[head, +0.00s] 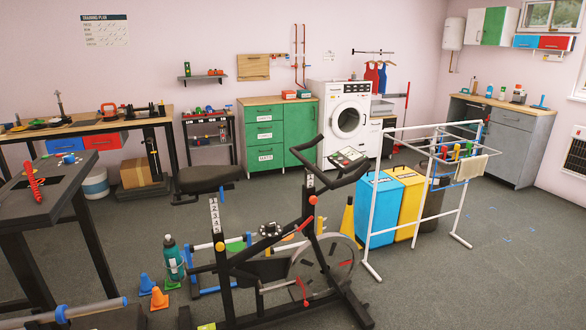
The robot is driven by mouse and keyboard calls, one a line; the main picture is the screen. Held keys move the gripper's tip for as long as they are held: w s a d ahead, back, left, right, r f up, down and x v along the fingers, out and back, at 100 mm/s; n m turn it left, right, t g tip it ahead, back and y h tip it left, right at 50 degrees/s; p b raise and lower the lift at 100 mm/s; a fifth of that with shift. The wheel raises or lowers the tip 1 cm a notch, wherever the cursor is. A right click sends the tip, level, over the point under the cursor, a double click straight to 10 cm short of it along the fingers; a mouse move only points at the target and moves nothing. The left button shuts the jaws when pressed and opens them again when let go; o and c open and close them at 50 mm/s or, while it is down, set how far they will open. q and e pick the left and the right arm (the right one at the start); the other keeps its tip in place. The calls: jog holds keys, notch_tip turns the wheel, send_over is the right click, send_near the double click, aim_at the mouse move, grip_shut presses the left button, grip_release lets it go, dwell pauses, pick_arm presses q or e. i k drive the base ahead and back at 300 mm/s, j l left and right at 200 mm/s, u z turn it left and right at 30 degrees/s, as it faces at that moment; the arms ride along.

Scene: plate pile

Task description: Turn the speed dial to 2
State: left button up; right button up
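I cannot make out a dial marked as a speed dial or read any setting. The exercise bike (222,240) stands in the middle foreground, with a tilted console (350,158) by its handlebars; the console's markings are too small to read. A small dark round part with pale marks (270,229) sits low on the bike's frame; I cannot tell if it is a dial. The white washing machine (349,122) at the back has small controls along its top, also unreadable. Neither of my grippers can be made out in the head view.
A dark bench (55,186) stands at the left. A white drying rack (366,232) stands to the right, by blue and yellow bins. The floor at the right is mostly clear.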

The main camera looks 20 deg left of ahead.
aim_at(68, 159)
jog(key=i+u, duration=0.15)
jog(key=u, duration=0.3)
jog(key=i+u, duration=0.2)
jog(key=u, duration=0.2)
jog(key=i+l+u, duration=0.15)
jog(key=u, duration=0.3)
jog(key=i+l+u, duration=0.1)
jog(key=u, duration=0.3)
jog(key=i+l+u, duration=0.1)
jog(key=u, duration=0.35)
jog(key=i+l+u, duration=0.1)
jog(key=l+u, duration=0.35)
jog(key=j, duration=0.15)
